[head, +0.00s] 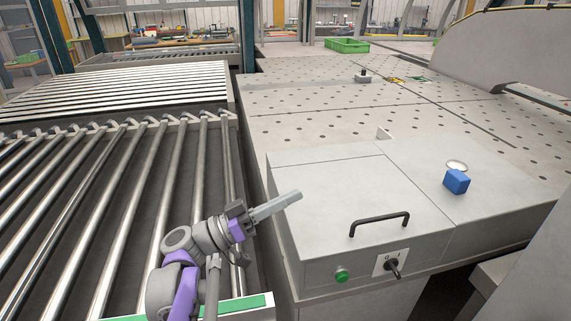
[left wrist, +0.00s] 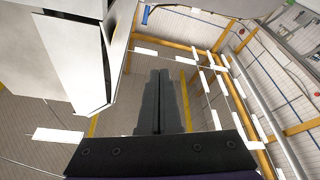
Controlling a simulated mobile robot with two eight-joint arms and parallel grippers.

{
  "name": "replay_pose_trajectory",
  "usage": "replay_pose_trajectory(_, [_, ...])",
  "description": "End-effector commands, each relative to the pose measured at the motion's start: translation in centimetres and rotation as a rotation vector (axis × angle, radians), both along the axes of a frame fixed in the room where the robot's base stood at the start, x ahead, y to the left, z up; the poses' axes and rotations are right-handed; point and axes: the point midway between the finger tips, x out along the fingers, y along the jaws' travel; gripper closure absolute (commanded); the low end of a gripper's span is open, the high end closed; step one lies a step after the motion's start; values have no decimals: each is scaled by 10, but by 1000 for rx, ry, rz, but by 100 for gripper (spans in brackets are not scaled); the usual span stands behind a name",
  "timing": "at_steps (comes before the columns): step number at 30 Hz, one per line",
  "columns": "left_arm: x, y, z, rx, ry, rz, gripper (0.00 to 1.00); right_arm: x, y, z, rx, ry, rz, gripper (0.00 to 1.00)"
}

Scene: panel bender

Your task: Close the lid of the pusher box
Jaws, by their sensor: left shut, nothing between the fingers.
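The pusher box is a grey metal box (head: 310,245) in the head view, with a green button and a black switch on its front. Its lid (head: 330,195) carries a black bar handle (head: 379,224) and lies down level with the box top; I see no open gap there. My left gripper (head: 298,194) is shut and empty, its fingertips by the box's left edge; I cannot tell whether they touch it. In the left wrist view the shut fingers (left wrist: 161,75) point away over the floor, with a pale box-like body (left wrist: 75,50) at the left. My right gripper is not in view.
A blue block (head: 456,182) and a small round disc (head: 457,165) rest on the grey top right of the lid. A roller conveyor (head: 110,190) lies at the left. Behind is a perforated table (head: 320,95) with a green crate (head: 347,45) farther back.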

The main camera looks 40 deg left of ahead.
Motion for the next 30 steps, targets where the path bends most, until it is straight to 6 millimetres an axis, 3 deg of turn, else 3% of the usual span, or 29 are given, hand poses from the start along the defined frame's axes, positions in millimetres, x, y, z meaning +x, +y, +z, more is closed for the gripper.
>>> replay_pose_trajectory(1, [-5,-5,-22,31,-23,-3,100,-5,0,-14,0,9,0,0])
replay_pose_trajectory(3, [-9,-9,-40,75,-62,-1,100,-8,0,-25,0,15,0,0])
replay_pose_trajectory(12, [-16,-18,-100,243,-214,-1,100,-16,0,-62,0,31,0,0])
replay_pose_trajectory(19, [-18,-20,-123,361,-321,0,100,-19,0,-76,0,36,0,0])
replay_pose_trajectory(30, [-18,-21,-132,407,-353,-2,100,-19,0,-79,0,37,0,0])
